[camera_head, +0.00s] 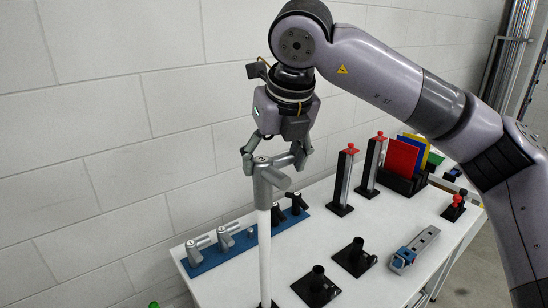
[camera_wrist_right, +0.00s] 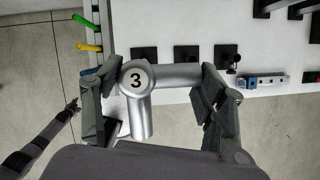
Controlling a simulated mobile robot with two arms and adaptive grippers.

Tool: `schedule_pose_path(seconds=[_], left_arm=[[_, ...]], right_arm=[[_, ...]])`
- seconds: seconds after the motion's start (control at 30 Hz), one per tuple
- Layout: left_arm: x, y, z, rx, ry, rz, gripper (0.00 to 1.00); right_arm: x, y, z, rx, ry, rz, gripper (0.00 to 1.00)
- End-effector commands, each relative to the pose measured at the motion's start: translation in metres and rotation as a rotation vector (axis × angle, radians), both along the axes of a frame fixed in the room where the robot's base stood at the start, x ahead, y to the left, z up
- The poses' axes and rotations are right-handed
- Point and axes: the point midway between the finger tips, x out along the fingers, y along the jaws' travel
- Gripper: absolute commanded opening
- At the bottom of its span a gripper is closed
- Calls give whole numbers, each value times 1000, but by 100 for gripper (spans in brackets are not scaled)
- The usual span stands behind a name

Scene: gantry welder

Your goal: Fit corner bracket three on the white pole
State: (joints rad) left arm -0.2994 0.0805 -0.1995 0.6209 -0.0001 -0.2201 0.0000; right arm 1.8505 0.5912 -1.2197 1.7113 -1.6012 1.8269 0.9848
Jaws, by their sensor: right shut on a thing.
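Corner bracket three (camera_head: 268,183) is a grey three-way tube fitting. In the right wrist view its round end cap (camera_wrist_right: 137,80) carries a black 3, with one tube pointing right and one toward the bottom. My right gripper (camera_head: 272,158) is shut on the bracket, with one finger at each end in the wrist view. The white pole (camera_head: 264,255) stands upright directly below the bracket. Its top meets the bracket's downward socket in the head view; how deep it sits is hidden. A small jointed arm, apparently my left (camera_wrist_right: 40,135), shows in the wrist view; its jaw state is unclear.
A blue rack (camera_head: 240,241) on the white table (camera_head: 379,231) holds several other grey and black brackets. Black pole sockets (camera_head: 354,257) stand to the right of the pole, with red-topped clamps (camera_head: 345,178) behind. A block wall (camera_head: 120,110) runs close behind.

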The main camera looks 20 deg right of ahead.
Motion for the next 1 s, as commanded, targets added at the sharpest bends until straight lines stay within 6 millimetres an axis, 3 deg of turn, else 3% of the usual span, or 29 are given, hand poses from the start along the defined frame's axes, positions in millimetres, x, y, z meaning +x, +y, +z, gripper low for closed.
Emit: schedule_pose_path(seconds=[1.0], left_arm=[[-1, 0, -41, -1, 1, -1, 47]], right_arm=[[0, 0, -42, 1, -1, 0, 29]])
